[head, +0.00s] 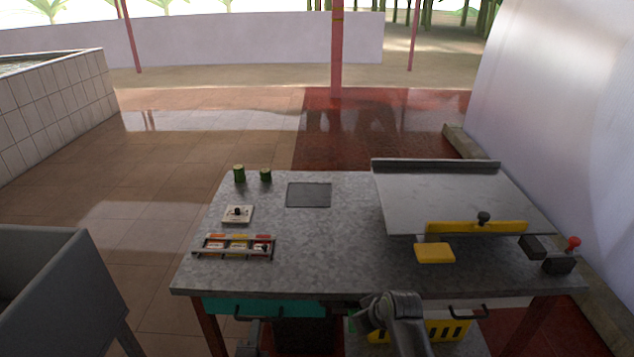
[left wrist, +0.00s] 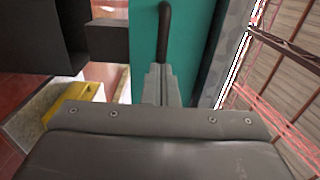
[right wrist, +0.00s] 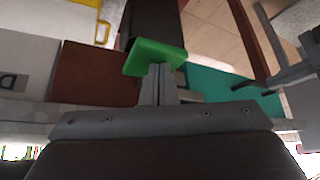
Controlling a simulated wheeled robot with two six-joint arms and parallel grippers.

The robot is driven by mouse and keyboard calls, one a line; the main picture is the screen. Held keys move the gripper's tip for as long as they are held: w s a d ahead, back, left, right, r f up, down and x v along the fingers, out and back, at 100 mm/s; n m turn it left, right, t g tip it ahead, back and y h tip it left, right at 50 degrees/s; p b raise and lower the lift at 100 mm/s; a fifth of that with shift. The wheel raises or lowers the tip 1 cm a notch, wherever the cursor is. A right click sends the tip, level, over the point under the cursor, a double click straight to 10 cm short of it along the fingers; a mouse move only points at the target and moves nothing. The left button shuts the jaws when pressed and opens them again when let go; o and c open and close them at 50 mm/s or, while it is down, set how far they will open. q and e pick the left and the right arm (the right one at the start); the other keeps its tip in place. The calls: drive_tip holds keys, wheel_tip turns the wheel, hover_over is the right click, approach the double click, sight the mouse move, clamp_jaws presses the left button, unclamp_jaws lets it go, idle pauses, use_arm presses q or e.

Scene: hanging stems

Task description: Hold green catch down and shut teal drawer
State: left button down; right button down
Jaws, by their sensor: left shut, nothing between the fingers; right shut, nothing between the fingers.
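The teal drawer (head: 285,307) shows its front under the worktop's near edge in the head view. I cannot tell how far out it stands. Its dark bar handle (left wrist: 164,40) shows in the left wrist view. My left gripper (left wrist: 160,83) is shut and empty, its tips at the near end of that handle; contact is unclear. In the head view it (head: 252,330) is partly seen below the drawer. The green catch (right wrist: 155,55) shows in the right wrist view. My right gripper (right wrist: 160,83) is shut and empty, its tips at the catch's edge, seemingly touching it.
The grey worktop (head: 320,260) carries a tray of small coloured items (head: 236,247), a yellow block (head: 435,253) and a tilted board (head: 440,195) with a yellow bar. A yellow basket (head: 447,330) sits below. A grey bin (head: 70,275) stands at left.

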drive_tip(key=shift+f, duration=0.1)
use_arm(q)
drive_tip(key=s+r, duration=0.1)
drive_tip(key=s, duration=0.1)
drive_tip(key=s+r, duration=0.2)
idle(1.2)
use_arm(e)
drive_tip(key=shift+r, duration=4.6)
